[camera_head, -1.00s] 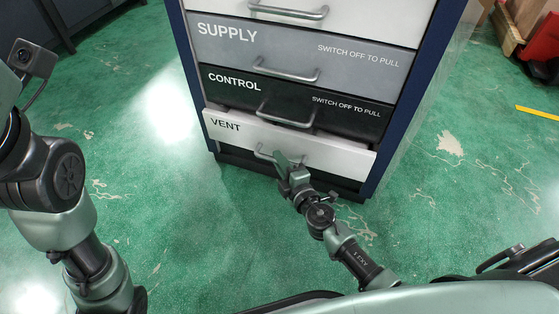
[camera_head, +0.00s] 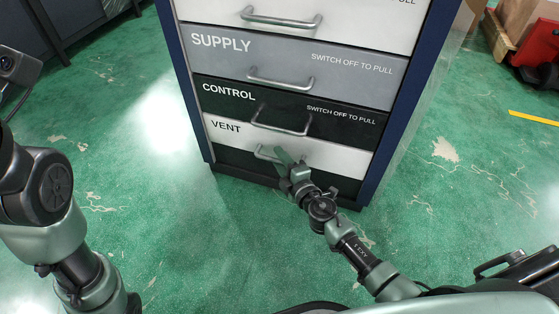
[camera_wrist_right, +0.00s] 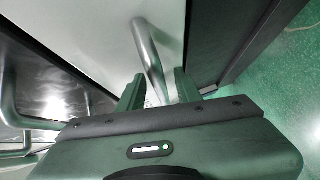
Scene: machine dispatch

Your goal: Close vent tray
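The vent tray (camera_head: 340,158) is the white lowest drawer of the cabinet, and its front looks about flush with the drawers above. Its metal handle (camera_head: 262,153) is partly hidden by my right gripper (camera_head: 287,160), which is right at the front. In the right wrist view, the handle (camera_wrist_right: 150,60) runs down towards the space between the two fingers of my right gripper (camera_wrist_right: 158,90). The fingers are apart and not clamped on the bar. My left arm shows at the left edge of the head view, but its gripper is out of the picture.
The control drawer (camera_head: 225,90) and the supply drawer (camera_head: 350,75) sit above the vent tray, both shut, with protruding handles. Dark blue cabinet sides (camera_head: 400,120) flank them. A wooden pallet (camera_head: 500,40) stands at the far right.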

